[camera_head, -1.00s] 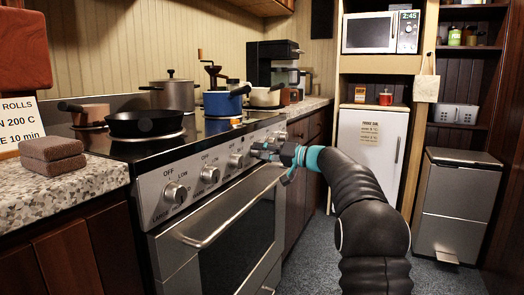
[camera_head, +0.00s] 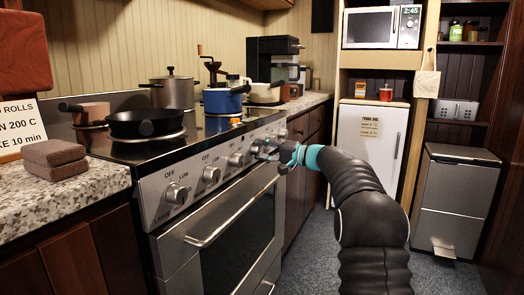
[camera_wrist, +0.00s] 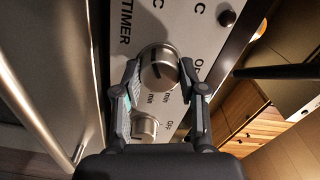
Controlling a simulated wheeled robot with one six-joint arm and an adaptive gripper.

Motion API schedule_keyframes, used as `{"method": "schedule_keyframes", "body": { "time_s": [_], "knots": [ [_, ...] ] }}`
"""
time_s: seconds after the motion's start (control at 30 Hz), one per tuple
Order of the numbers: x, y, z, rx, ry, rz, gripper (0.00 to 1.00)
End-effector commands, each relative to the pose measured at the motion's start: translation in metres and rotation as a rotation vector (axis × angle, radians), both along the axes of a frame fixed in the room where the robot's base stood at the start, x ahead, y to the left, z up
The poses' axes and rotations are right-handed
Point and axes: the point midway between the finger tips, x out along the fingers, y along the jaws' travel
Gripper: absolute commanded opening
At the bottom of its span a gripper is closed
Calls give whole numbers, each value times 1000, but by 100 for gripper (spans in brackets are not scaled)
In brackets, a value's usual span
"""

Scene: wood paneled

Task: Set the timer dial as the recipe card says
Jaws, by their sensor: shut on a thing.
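The recipe card (camera_head: 17,128) stands at the left edge in the head view, partly cut off; its readable lines end in "ROLLS", "200 C" and "10 min". In the wrist view the timer dial (camera_wrist: 159,68) is a round metal knob with a dark pointer line, beside the word "TIMER" on the oven's front panel (camera_wrist: 190,18). My gripper (camera_wrist: 160,77) is shut on this dial, one finger on each side. In the head view my gripper (camera_head: 265,149) is at the far end of the knob row and hides most of the dial.
Other knobs (camera_head: 176,193) line the panel above the oven door handle (camera_head: 215,238). Another knob (camera_wrist: 144,128) is close below the dial in the wrist view. Pans and a blue pot (camera_head: 222,102) stand on the stove.

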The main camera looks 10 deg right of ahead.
Motion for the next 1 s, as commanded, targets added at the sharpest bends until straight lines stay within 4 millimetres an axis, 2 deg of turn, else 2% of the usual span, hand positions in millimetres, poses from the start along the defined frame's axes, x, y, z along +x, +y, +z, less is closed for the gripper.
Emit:
{"method": "schedule_keyframes", "body": {
  "time_s": [0.2, 0.23, 0.3, 0.33, 0.73, 0.87, 1.0],
  "knots": [
    [0, 0, 0, 0, 0, 0, 6],
    [0, 0, 0, 0, 0, -1, 44],
    [0, 0, 0, 0, 0, -1, 61],
    [0, 0, 0, 0, -1, -1, 66],
    [-3, -5, 0, 0, -1, -1, 66],
    [-13, -19, 0, 0, 0, -3, 66],
    [-29, -42, 0, 0, 0, -4, 66]
  ]
}}
